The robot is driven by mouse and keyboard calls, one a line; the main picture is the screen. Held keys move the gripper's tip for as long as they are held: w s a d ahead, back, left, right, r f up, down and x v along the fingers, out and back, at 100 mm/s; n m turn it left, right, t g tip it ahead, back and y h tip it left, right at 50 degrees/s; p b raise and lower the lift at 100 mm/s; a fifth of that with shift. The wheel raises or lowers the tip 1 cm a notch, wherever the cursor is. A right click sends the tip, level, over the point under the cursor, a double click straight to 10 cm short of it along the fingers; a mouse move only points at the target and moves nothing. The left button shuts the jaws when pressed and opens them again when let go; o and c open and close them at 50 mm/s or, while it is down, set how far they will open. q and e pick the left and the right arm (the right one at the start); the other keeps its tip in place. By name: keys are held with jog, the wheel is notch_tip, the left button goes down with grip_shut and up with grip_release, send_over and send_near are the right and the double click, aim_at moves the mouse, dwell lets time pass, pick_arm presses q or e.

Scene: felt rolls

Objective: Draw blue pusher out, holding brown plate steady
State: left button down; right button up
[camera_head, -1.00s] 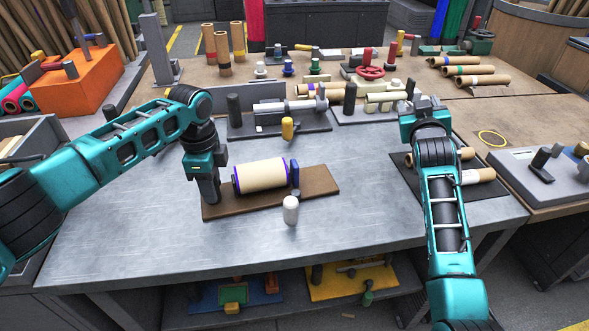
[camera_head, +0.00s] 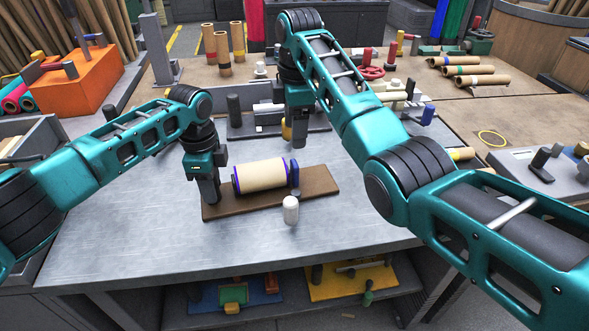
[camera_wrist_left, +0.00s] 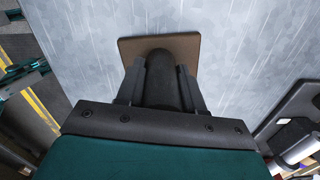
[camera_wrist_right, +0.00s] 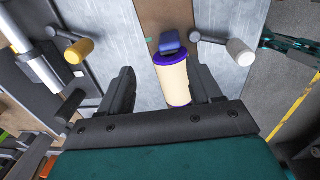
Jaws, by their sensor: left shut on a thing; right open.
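The brown plate (camera_head: 318,182) lies on the metal table. On it lies a cream roll (camera_head: 261,176) with purple ends. The blue pusher (camera_head: 295,172) stands at the roll's right end; it also shows beyond the roll in the right wrist view (camera_wrist_right: 169,42). My left gripper (camera_head: 210,200) is at the plate's left end, shut on a dark post (camera_wrist_left: 161,80) that stands on the plate. My right gripper (camera_head: 299,142) is open and empty above the table, behind the pusher in the head view. In the right wrist view, the roll shows beyond its spread fingers.
Fixtures line the table's back. The table's front is clear.

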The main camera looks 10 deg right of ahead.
aim_at(295, 163)
jog(key=shift+s+a+r+n+g, duration=0.15)
jog(key=shift+s+r+n+g, duration=0.05)
jog(key=shift+s+n+g, duration=0.25)
notch_tip(295, 163, down, 12)
jog(key=shift+r, duration=0.15)
grip_shut()
dwell(0.6)
